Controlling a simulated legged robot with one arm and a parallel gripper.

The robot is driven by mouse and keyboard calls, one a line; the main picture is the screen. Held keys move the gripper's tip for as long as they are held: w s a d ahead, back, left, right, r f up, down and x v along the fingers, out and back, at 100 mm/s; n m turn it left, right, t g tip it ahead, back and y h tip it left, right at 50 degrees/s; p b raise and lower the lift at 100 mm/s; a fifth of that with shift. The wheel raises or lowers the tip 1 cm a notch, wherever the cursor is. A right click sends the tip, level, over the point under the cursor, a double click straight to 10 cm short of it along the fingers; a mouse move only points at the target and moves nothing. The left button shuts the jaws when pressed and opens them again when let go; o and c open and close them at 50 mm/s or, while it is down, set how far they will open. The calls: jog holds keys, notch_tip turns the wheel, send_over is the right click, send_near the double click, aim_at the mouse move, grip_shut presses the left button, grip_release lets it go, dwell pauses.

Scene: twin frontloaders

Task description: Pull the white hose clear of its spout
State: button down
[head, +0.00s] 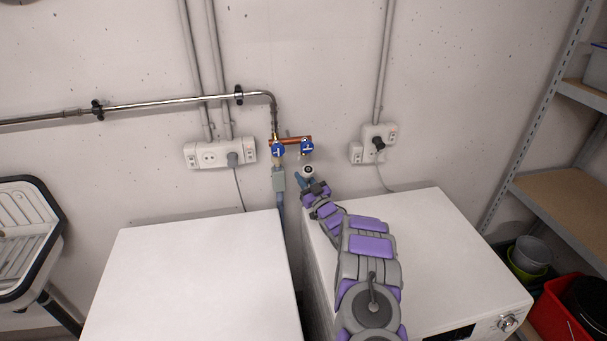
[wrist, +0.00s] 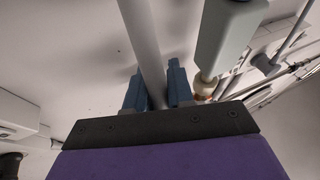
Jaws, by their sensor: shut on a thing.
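My gripper (head: 304,182) is up at the wall below the right-hand blue-handled tap (head: 307,147). In the wrist view its blue fingers (wrist: 154,88) stand on either side of the white hose (wrist: 143,42), shut on it. A round white hose end (head: 309,171) with a dark centre shows just above the gripper in the head view. It is close below the tap; I cannot tell whether it still touches the spout. The rest of the hose is hidden behind my gripper and arm in the head view.
Left of my gripper, a second tap (head: 278,151) carries a grey-green box (head: 279,180) on a blue-grey hose; this box (wrist: 228,38) is close right of my fingers in the wrist view. Two white machines (head: 200,275) (head: 440,240) stand below. Shelving (head: 560,200) is at right.

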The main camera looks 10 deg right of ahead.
jog(key=shift+s+d+f+h, duration=0.15)
jog(key=shift+d+h, duration=0.15)
jog(key=shift+d, duration=0.25)
jog(key=shift+a+t, duration=0.3)
jog(key=shift+a, duration=0.35)
jog(key=c, duration=1.1)
grip_release()
jog(key=shift+d, duration=0.45)
jog(key=shift+a, duration=0.4)
jog(key=s+d+p, duration=0.1)
jog(key=s, duration=0.3)
jog(key=s+d+p, duration=0.1)
jog(key=s+d, duration=0.1)
jog(key=s, duration=0.2)
jog(key=s+d+p, duration=0.1)
jog(key=s, duration=0.3)
jog(key=shift+s+d+f, duration=0.2)
jog(key=shift+d+f, duration=0.05)
jog(key=shift+d, duration=0.1)
